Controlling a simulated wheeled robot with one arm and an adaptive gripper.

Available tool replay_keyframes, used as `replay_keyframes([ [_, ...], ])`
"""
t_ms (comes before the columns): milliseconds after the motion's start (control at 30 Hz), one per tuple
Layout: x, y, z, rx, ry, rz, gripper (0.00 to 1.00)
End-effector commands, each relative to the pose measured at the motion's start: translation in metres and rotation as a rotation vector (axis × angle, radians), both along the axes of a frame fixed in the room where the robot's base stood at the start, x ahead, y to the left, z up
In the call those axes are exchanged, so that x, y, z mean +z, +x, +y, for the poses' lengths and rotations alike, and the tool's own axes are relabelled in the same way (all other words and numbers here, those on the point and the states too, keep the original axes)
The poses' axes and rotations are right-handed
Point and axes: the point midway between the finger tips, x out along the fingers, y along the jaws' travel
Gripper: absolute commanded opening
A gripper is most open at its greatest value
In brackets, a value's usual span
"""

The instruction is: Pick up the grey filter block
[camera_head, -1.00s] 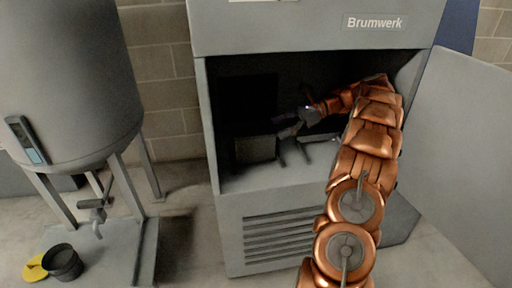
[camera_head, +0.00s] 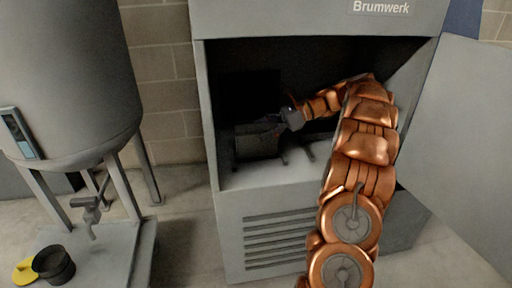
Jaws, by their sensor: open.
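The grey filter block (camera_head: 257,146) sits on the floor of the open cabinet (camera_head: 204,120), toward the left side, in deep shadow. My copper arm reaches into the cabinet from the lower right. My gripper (camera_head: 277,127) is open at the block's upper right, with its fingers close to the block's top. The dark interior hides whether the fingers touch the block or straddle it.
The cabinet door (camera_head: 460,150) stands open at the right. A louvred panel (camera_head: 278,238) lies below the opening. A large grey tank (camera_head: 65,80) on legs stands at the left, with a tap (camera_head: 88,208), a black bucket (camera_head: 53,264) and a yellow item (camera_head: 24,272) beneath.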

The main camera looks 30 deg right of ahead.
Motion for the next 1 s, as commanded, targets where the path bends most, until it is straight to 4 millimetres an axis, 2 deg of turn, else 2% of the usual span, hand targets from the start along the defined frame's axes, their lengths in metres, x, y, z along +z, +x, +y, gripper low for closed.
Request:
replay_keyframes([
  [300, -0.0031, 0.0024, 0.0060, -0.001, 0.000, 0.000, 0.79],
  [900, -0.0034, 0.0023, 0.0061, -0.001, 0.000, 0.000, 0.17],
  [1000, -0.0031, 0.0023, 0.0061, -0.001, 0.000, 0.000, 0.13],
])
